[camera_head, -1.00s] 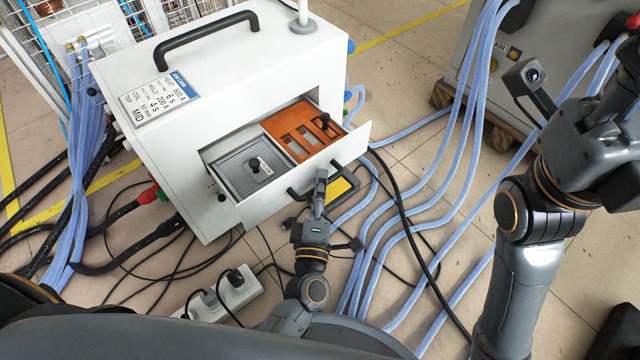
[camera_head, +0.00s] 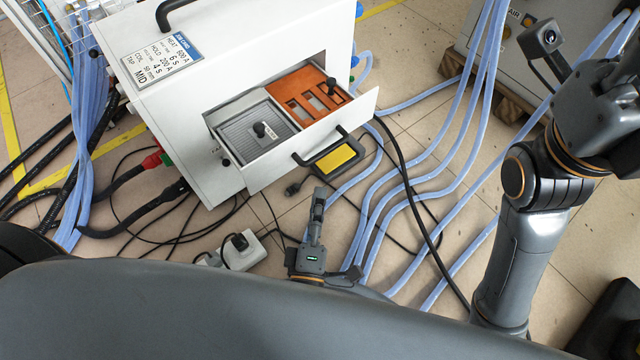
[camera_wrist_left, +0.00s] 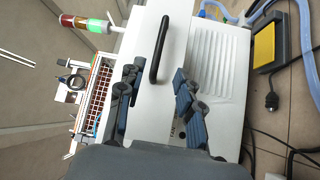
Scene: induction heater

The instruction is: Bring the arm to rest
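My left gripper (camera_head: 317,205) is near the bottom middle of the head view, over the floor in front of the heater. It is empty and apart from the open drawer's black handle (camera_head: 322,150). In the left wrist view its two dark fingers (camera_wrist_left: 157,105) are spread, with white casing and a black handle (camera_wrist_left: 160,50) beyond them. My right arm stands bent at the right of the head view.
The white heater (camera_head: 230,70) has its drawer (camera_head: 365,106) pulled out, holding a grey ribbed tray (camera_head: 245,125) and an orange slotted insert (camera_head: 305,95). A yellow-topped pedal (camera_head: 335,160) lies below. Blue hoses (camera_head: 400,190) and black cables cross the floor.

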